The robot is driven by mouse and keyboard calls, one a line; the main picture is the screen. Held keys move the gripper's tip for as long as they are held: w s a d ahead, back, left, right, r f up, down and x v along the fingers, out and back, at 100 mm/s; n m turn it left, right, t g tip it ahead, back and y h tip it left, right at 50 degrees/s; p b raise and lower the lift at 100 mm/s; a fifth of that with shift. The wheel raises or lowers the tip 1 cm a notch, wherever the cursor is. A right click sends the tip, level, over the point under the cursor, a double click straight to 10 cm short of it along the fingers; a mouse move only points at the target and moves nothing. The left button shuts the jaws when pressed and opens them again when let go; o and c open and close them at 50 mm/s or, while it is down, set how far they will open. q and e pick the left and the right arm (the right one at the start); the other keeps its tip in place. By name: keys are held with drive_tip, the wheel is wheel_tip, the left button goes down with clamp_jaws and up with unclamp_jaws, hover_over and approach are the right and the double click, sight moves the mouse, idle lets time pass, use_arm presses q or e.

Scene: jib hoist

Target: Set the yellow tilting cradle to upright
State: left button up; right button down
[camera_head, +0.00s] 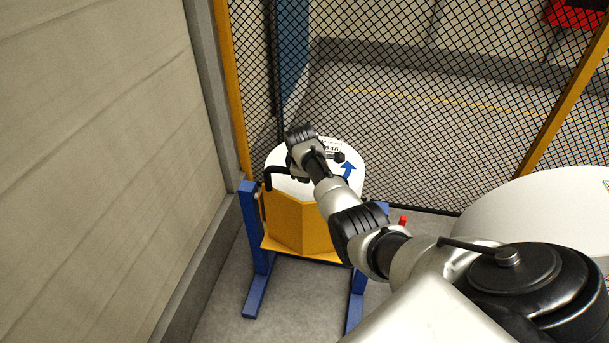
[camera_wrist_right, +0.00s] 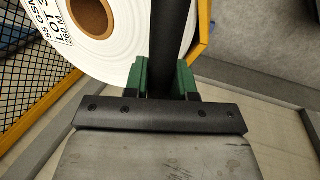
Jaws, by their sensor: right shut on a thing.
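The yellow tilting cradle (camera_head: 292,225) sits in a blue stand (camera_head: 255,283) and carries a white roll (camera_head: 352,156) with a printed label and a blue arrow. The roll's printed end face points up toward the head camera; the exact tilt is hard to judge. A black handle (camera_head: 268,180) rises at the cradle's left side. My right gripper (camera_wrist_right: 168,72) is shut around the black handle bar (camera_wrist_right: 172,30), between its green pads. In the right wrist view the roll (camera_wrist_right: 125,40) and the cradle's yellow edge (camera_wrist_right: 203,38) are beside the bar. My right arm hides part of the cradle. My left gripper is not in view.
A panelled wall (camera_head: 100,150) stands close on the left. A black mesh fence (camera_head: 420,130) with yellow posts runs behind the stand. A large white rounded object (camera_head: 545,205) is at the right. A small red part (camera_head: 403,221) shows beside the stand.

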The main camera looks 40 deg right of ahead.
drive_tip(key=shift+w+d+r, duration=0.15)
drive_tip(key=shift+d+r, duration=0.1)
drive_tip(key=shift+r, duration=0.1)
drive_tip(key=c, duration=1.3)
unclamp_jaws()
drive_tip(key=o, duration=0.4)
drive_tip(key=shift+w+d+f, duration=0.1)
drive_tip(key=shift+f, duration=0.2)
drive_tip(key=shift+a+r, duration=0.2)
drive_tip(key=shift+r, duration=0.05)
drive_tip(key=v, duration=1)
drive_tip(key=shift+d+r, duration=0.1)
drive_tip(key=shift+r, duration=0.05)
